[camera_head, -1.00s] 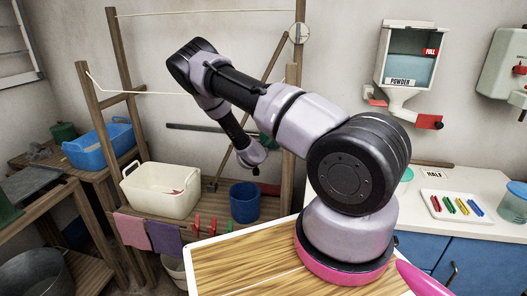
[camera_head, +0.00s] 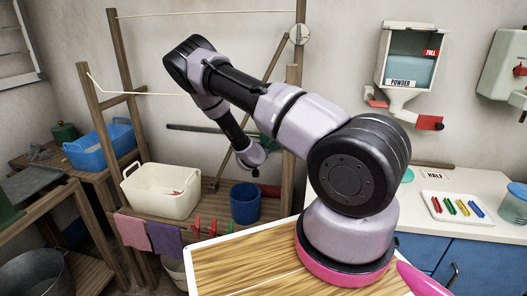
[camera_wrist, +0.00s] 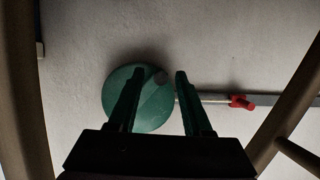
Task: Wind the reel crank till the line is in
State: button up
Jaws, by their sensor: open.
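The reel is a round green disc (camera_wrist: 140,112) on the wall in the wrist view, with a small grey knob (camera_wrist: 160,77) near its upper right rim. In the head view only a bit of green (camera_head: 269,143) shows beside my arm's end. My gripper (camera_wrist: 159,74) is open in the wrist view, its two dark green fingers reaching toward the disc. The knob appears between the fingertips, with a gap on both sides; I cannot tell the depth. A pale line (camera_head: 205,13) spans the top of the wooden rack in the head view.
A grey bar with a red piece (camera_wrist: 241,102) runs right of the disc. Wooden posts flank the wrist view. Below my arm in the head view are a cream tub (camera_head: 157,203) and a blue bucket (camera_head: 245,210). A powder dispenser (camera_head: 393,92) hangs at right.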

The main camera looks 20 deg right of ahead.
jog(key=v, duration=0.9)
